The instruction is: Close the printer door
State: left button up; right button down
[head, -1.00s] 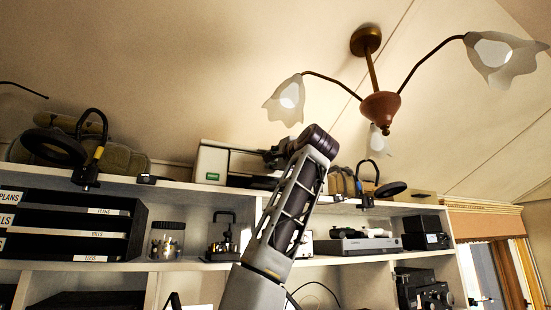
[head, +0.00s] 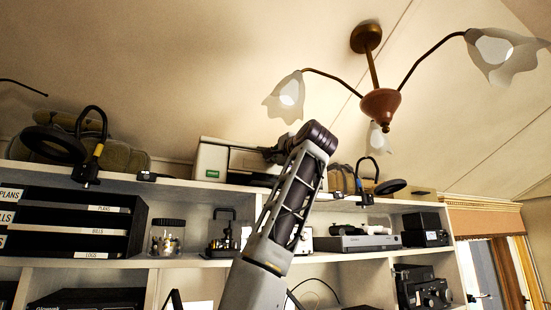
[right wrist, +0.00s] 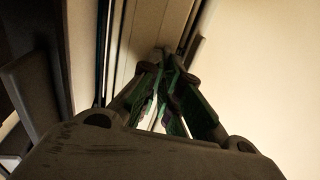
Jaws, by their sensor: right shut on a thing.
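The printer (head: 211,161) is a pale box with a green label, high on the top shelf in the head view. A dark, low part extends to its right; the door is hard to make out there. My right arm rises in front of the shelves and bends over toward the printer. My right gripper (head: 272,155) is small and partly hidden at the printer's right side. In the right wrist view, my right gripper's green-padded fingers (right wrist: 166,92) are closed together against a pale panel with dark seams (right wrist: 146,35), apparently gripping the printer door. My left gripper is out of view.
The top shelf also holds a clamp lamp (head: 55,143) at left and another (head: 390,187) at right. A hanging ceiling lamp (head: 381,104) is above and right of my arm. Label trays (head: 85,225), a jar (head: 166,238) and radio gear fill the shelf below.

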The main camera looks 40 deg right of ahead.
jog(key=shift+w+r, duration=0.1)
jog(key=shift+r, duration=0.05)
jog(key=shift+w+d+r+g+y, duration=0.1)
jog(key=shift+w+r+g+y, duration=0.1)
jog(key=shift+g+y, duration=0.3)
jog(key=shift+w+g, duration=0.1)
jog(key=shift+g, duration=0.4)
jog(key=c, duration=1.6)
grip_release()
jog(key=shift+c, duration=0.2)
jog(key=shift+s+f+t+h, duration=0.3)
jog(key=shift+t+h, duration=0.2)
jog(key=shift+t, duration=0.4)
